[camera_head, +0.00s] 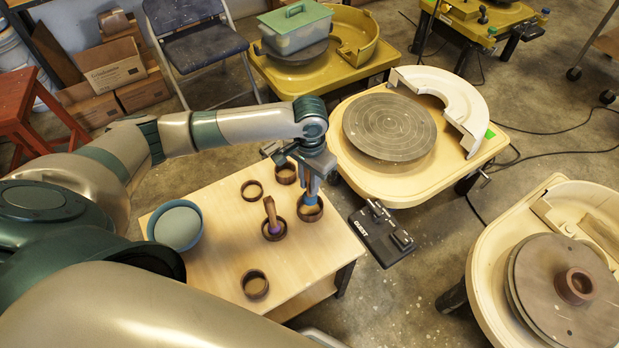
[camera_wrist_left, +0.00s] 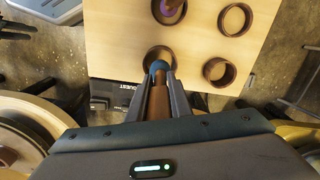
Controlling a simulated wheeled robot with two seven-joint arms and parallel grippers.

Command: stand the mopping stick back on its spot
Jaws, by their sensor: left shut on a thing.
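My left gripper (camera_head: 312,186) points down over the light wooden table (camera_head: 212,262). It is shut on a brown stick with a blue end, which I take to be the mopping stick (camera_head: 310,200). In the left wrist view the stick (camera_wrist_left: 158,103) lies between both fingers, its blue end at a brown ring (camera_wrist_left: 146,56). In the head view the blue end shows within that ring's outline (camera_head: 318,214); I cannot tell whether it touches the table. A second stick with a purple end (camera_head: 270,212) stands tilted in a neighbouring ring (camera_head: 274,237). My right gripper is out of view.
Empty brown rings stand at the back left (camera_head: 252,190), back (camera_head: 285,173) and front (camera_head: 255,285) of the table. A blue-rimmed bowl (camera_head: 175,226) sits at its left edge. Pottery wheels (camera_head: 390,126) stand to the right, with a black pedal (camera_head: 381,235) on the floor.

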